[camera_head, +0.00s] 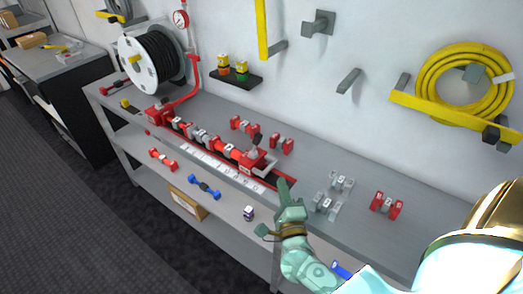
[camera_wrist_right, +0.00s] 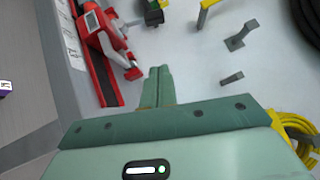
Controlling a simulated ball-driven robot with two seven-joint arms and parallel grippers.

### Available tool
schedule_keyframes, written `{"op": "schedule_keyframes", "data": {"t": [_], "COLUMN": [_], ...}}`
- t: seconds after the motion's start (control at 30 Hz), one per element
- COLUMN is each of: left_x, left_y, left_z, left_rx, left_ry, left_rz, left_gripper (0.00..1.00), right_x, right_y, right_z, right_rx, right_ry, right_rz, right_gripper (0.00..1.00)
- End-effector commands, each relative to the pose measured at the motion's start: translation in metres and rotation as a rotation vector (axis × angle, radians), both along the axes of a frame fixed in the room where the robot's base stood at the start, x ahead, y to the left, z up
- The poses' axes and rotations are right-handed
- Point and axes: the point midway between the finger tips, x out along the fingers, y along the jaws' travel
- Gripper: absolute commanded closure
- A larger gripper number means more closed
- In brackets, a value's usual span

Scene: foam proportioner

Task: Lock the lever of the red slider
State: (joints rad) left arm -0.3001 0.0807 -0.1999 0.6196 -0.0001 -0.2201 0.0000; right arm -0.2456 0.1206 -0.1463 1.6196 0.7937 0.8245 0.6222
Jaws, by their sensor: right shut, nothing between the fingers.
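The red slider (camera_head: 251,157) sits near the right end of the red rail on the workbench. A grey lever frame (camera_head: 266,171) reaches out from its right side. In the right wrist view the red slider (camera_wrist_right: 97,32) is at the upper left, with a red and grey arm toward the fingers. My right gripper (camera_head: 283,184) is just right of the slider, over the rail's right end, apart from the lever as far as I can see. Its fingers (camera_wrist_right: 157,86) are pressed together and empty. My left gripper is not in view.
Grey and red fittings (camera_head: 327,203) stand on the bench to the right. Small red parts (camera_head: 281,144) stand behind the rail. A hose reel (camera_head: 150,57) is at the back left, and a yellow hose (camera_head: 463,85) hangs on the wall. A lower shelf holds loose parts.

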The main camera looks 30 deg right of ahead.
Motion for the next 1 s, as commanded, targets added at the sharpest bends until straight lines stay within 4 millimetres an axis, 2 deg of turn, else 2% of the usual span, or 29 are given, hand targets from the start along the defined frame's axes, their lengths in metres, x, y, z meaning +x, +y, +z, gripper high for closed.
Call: {"op": "schedule_keyframes", "data": {"t": [0.33,0.47,0.57,0.93,1.0], "left_x": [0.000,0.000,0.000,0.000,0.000], "left_y": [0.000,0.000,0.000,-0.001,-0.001], "left_z": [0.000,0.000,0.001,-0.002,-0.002], "left_rx": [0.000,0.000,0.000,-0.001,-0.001], "left_ry": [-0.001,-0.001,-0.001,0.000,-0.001], "left_rz": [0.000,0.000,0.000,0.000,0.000], "left_gripper": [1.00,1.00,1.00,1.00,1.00], "right_x": [0.001,0.008,0.022,0.092,0.103], "right_y": [-0.001,-0.005,-0.011,-0.041,-0.036], "right_z": [0.001,0.002,0.006,0.019,0.023], "right_rx": [0.009,0.007,0.006,0.006,0.009], "right_ry": [-0.007,-0.006,-0.008,-0.007,-0.006], "right_rz": [-0.005,-0.005,-0.005,-0.004,-0.004], "right_gripper": [1.00,1.00,1.00,1.00,1.00]}}
